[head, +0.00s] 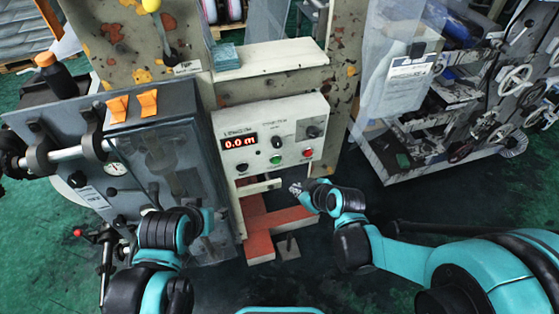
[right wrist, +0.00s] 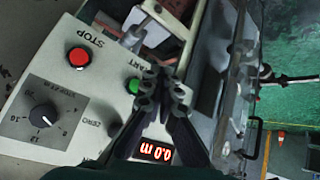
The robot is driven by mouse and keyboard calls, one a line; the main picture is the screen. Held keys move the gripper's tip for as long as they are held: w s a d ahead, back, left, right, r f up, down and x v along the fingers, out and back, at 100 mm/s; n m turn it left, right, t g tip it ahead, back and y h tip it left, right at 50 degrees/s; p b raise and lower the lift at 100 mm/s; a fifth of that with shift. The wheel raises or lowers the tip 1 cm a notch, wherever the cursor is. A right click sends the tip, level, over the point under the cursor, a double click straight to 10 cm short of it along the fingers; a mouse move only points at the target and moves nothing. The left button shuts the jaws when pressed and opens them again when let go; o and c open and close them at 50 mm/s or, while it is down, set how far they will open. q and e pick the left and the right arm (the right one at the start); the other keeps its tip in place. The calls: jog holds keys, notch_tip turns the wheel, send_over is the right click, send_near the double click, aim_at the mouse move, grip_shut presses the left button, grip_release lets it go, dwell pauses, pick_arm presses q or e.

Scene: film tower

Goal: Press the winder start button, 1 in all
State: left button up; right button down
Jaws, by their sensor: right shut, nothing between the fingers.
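The winder's control panel (head: 262,122) is a pale box whose red display (head: 239,141) reads 0.0 m. The green start button (head: 276,160) is on its lower front, left of the red stop button (head: 307,153). In the right wrist view, the green button (right wrist: 133,86) shows beside the word START, partly behind my fingers. My right gripper (head: 295,188) is shut and empty, just below the panel's lower edge. In the right wrist view, its fingertips (right wrist: 163,84) overlap the green button's right side; contact cannot be told. My left gripper (head: 152,210) is by the grey cabinet, its fingers unclear.
A grey cabinet (head: 150,155) with orange switches stands left of the panel. A clear sheet (head: 392,60) hangs at the right, before a rack with handwheels (head: 490,130). Red blocks (head: 262,235) lie below the panel. Dark floor is open at the lower middle.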

aim_at(276, 161)
jog(key=shift+w+a+f+n+y+p, duration=0.1)
jog(key=shift+a+f+n+y+p, duration=0.1)
jog(key=shift+a+f+n, duration=0.35)
jog(key=shift+a+f+n+y+p, duration=0.2)
jog(key=shift+a+f+n, duration=0.1)
jog(key=shift+a, duration=0.3)
jog(key=shift+w, duration=0.1)
jog(key=w+a, duration=0.2)
jog(key=w, duration=0.6)
jog(key=shift+w+a, duration=0.15)
jog(key=shift+a, duration=0.1)
dwell(0.8)
jog(key=shift+w+a, duration=0.1)
jog(key=shift+w, duration=0.25)
